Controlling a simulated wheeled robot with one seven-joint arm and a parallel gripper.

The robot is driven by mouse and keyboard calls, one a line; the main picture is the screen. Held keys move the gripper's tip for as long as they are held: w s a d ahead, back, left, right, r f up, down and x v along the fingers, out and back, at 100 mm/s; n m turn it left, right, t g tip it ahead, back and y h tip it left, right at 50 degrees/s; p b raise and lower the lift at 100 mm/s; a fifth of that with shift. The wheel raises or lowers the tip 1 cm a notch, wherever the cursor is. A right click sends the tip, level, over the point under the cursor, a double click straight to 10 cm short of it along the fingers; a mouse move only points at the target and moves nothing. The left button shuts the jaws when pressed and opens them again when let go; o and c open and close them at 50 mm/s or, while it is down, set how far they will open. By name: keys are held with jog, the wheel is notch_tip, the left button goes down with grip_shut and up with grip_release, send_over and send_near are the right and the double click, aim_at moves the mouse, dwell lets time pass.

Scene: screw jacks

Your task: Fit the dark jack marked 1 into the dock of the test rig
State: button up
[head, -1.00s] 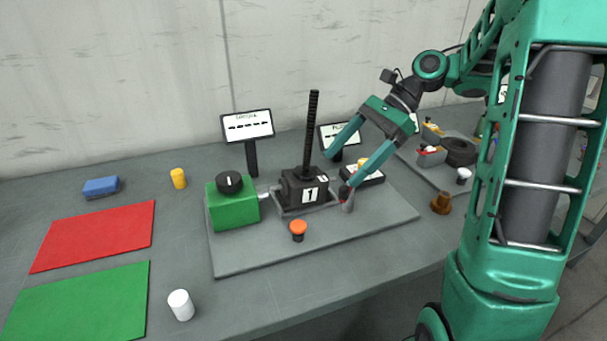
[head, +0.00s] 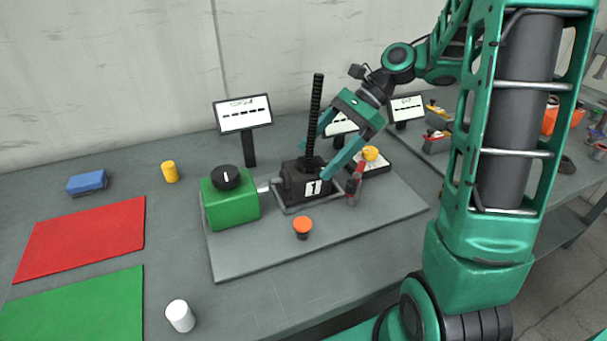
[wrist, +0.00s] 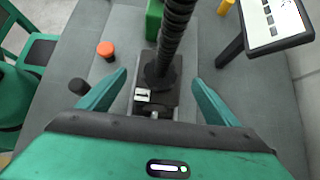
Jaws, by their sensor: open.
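The dark jack marked 1 (head: 295,186) stands upright within the low metal frame of the dock (head: 287,211), on the grey plate of the test rig (head: 235,265). Its tall threaded screw (head: 315,120) points up. I cannot tell whether the jack is fully seated. My gripper (head: 316,169) is open, its fingers at the jack's right side in the head view. In the wrist view, my gripper (wrist: 160,78) has one finger on each side of the jack (wrist: 158,98), with gaps between. The fingers hide part of the jack in the head view.
A green block with a black knob (head: 230,205) stands left of the dock. An orange button (head: 302,227) is in front, and a red-and-grey post (head: 354,190) is at right. Signs (head: 243,113) stand behind. Red (head: 85,235) and green mats lie left.

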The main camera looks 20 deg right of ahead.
aim_at(306, 167)
jog(key=x, duration=0.5)
jog(key=shift+f, duration=0.1)
jog(key=shift+d, duration=0.1)
jog(key=c, duration=2)
jog(key=shift+w, duration=0.1)
grip_shut()
